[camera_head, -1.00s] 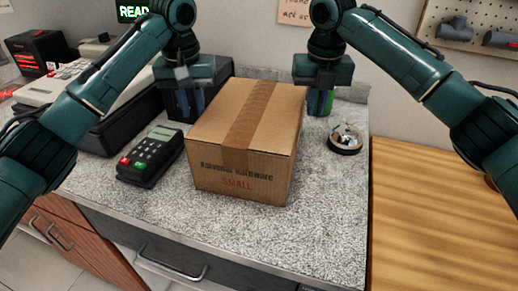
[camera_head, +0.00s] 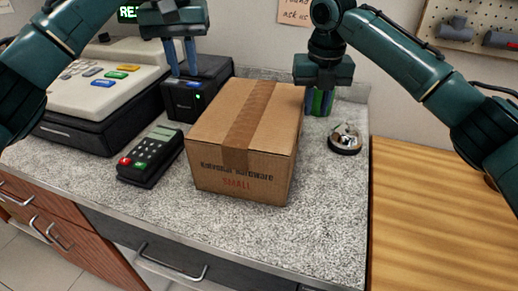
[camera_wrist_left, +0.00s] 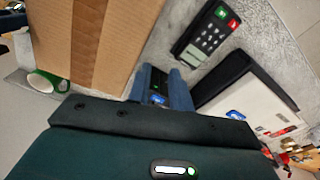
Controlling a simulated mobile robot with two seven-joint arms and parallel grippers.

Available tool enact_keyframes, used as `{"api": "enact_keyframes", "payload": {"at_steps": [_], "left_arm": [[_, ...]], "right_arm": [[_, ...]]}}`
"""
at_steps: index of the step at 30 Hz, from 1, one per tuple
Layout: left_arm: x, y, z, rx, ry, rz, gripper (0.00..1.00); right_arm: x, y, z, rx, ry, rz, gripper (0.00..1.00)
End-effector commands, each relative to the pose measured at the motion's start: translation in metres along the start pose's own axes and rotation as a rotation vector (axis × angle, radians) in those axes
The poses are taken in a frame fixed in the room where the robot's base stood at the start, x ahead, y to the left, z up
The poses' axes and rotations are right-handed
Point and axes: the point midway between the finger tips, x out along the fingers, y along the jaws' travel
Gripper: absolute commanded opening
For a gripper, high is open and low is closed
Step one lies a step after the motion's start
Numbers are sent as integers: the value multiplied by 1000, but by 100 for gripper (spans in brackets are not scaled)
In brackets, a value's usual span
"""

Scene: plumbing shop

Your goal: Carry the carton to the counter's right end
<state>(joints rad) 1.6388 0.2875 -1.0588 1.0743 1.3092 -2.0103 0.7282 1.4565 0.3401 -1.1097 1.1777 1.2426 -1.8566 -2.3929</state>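The carton (camera_head: 245,140), brown and taped, stands upright on the speckled grey counter (camera_head: 290,235). It also fills the upper left of the left wrist view (camera_wrist_left: 135,40). My left gripper (camera_head: 183,72) is open and empty, raised above the black box behind the carton's left side; its blue fingers are apart in the left wrist view (camera_wrist_left: 135,60). My right gripper (camera_head: 320,108) is by the carton's far right corner, its fingers apart; I cannot tell whether it touches the carton. The counter's right end (camera_head: 350,220) is bare at the front.
A card terminal (camera_head: 150,155) lies left of the carton. A cash register (camera_head: 95,95) and a small black box (camera_head: 195,100) stand behind. A service bell (camera_head: 345,138) sits to the right. A green object (camera_head: 321,101) shows behind my right fingers. A lower wooden surface (camera_head: 440,220) adjoins the counter.

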Motion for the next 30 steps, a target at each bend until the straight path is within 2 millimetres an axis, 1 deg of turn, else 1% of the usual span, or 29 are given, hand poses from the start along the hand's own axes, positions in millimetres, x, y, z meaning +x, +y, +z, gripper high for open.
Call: {"api": "enact_keyframes", "payload": {"at_steps": [1,3,8,11,18,22,26,30], "left_arm": [[-8,0,0,-1,2,-1,21],[-14,0,0,0,1,-1,21],[-21,0,0,1,0,0,21],[-21,0,0,2,-1,0,21],[-20,0,0,2,-1,0,21],[-20,0,0,2,-1,0,21],[-20,0,0,2,-1,0,21],[-20,0,0,2,-1,0,21]], "right_arm": [[0,0,0,0,0,0,21],[0,0,0,0,0,0,21],[-5,0,0,0,-1,1,21],[-18,1,1,0,-3,1,21],[-70,1,0,0,-4,2,21],[-96,0,0,1,-5,0,21],[-112,0,0,1,-3,-1,21],[-120,0,0,1,-1,0,21]]}}
